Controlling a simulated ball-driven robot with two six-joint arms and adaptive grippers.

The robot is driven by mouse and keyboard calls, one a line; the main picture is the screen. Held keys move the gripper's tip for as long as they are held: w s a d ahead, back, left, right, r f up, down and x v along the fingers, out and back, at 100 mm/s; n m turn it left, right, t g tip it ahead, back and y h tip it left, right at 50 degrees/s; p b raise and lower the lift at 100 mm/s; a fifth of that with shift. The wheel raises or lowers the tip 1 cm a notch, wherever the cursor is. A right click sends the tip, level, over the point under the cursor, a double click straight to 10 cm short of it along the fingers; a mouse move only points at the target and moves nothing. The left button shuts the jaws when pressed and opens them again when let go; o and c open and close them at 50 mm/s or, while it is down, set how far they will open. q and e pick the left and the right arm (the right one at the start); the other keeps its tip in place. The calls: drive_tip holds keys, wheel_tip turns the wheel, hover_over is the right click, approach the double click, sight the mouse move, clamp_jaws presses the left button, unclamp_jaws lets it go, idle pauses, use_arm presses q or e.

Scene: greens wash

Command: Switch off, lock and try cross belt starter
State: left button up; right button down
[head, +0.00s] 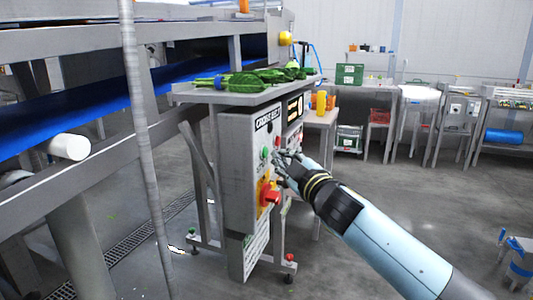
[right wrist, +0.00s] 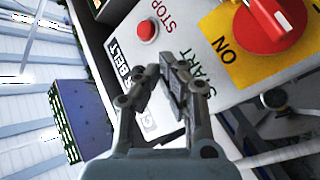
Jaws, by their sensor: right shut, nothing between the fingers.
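The cross belt starter (head: 240,180) is a grey box on a stand in the head view. Its face carries a green button (head: 265,153) and a red rotary switch (head: 269,196) on a yellow plate. In the right wrist view the red switch (right wrist: 275,20), its yellow plate (right wrist: 240,60) marked ON and the red STOP button (right wrist: 146,30) show. My right gripper (head: 282,161) is shut and empty at the box face, above the switch. It also shows in the right wrist view (right wrist: 172,72), beside the START label; contact is unclear. My left gripper is out of view.
A shelf with leafy greens (head: 262,77) sits above the box. The blue conveyor belt (head: 95,103) and its steel frame stand at left, with a grey post in front. A table with yellow bottles (head: 321,101) stands behind. Open floor lies to the right.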

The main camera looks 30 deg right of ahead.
drive_tip(key=shift+w+a, duration=0.25)
drive_tip(key=shift+w, duration=0.05)
drive_tip(key=shift+w+a, duration=0.3)
drive_tip(key=shift+w, duration=0.05)
idle(0.8)
idle(0.4)
drive_tip(key=shift+s+d, duration=0.55)
drive_tip(key=shift+s, duration=0.15)
drive_tip(key=s+d+b, duration=0.2)
drive_tip(key=s+d, duration=0.1)
drive_tip(key=shift+s+d+b, duration=0.1)
drive_tip(key=shift+s+b, duration=0.3)
